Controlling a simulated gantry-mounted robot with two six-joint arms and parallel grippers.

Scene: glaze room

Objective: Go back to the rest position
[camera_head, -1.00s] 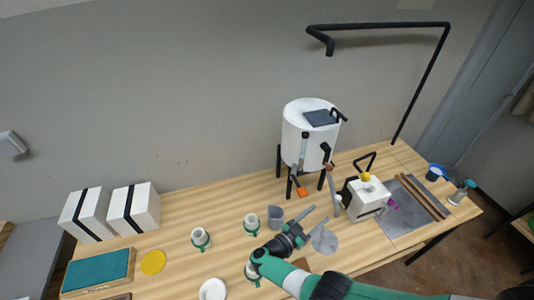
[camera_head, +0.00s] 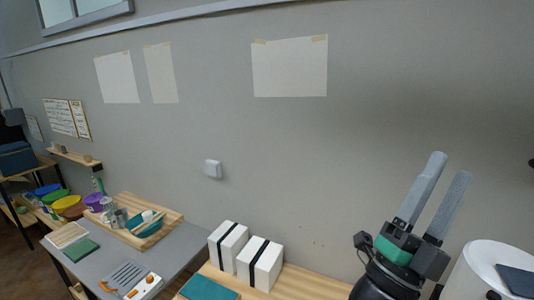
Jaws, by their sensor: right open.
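My right gripper (camera_head: 434,190) shows at the lower right of the head view, raised in front of the grey wall. Its two long grey fingers point up and are apart, with nothing between them. A green band and black parts lie below the fingers. The white cylindrical vessel (camera_head: 478,268) is just to its right and partly cut off by the frame edge. My left gripper does not show.
Two white boxes with black straps (camera_head: 262,263) stand on the wooden table, left of my gripper. A teal pad (camera_head: 208,288) lies in front. Further left a grey table (camera_head: 105,262) holds a wooden board (camera_head: 150,212) and bowls. Papers (camera_head: 290,67) hang on the wall.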

